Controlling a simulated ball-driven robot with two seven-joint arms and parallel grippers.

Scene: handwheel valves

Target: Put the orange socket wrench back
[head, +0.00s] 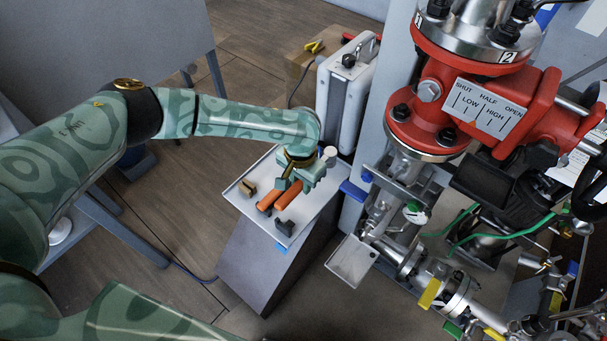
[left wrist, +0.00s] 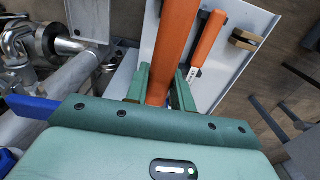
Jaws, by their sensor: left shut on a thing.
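My left gripper (head: 297,180) is over the grey tray (head: 310,212) on the stand, with its arm reaching in from the left. It is shut on the orange socket wrench (head: 289,195), whose long orange handle (left wrist: 174,40) runs up between the green fingers in the left wrist view. The far end of the wrench is hidden by the gripper. A second orange-handled tool (head: 269,198) lies on the tray beside it; in the left wrist view it (left wrist: 209,36) shows a pale metal end. I cannot tell whether the held wrench touches the tray. My right gripper is out of view.
A brown block (head: 248,187) and a dark notched holder (head: 285,227) sit on the tray. A silver case (head: 345,95) stands behind it. The red valve (head: 440,105) and pipework rise close to the right. Floor is open left of the stand.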

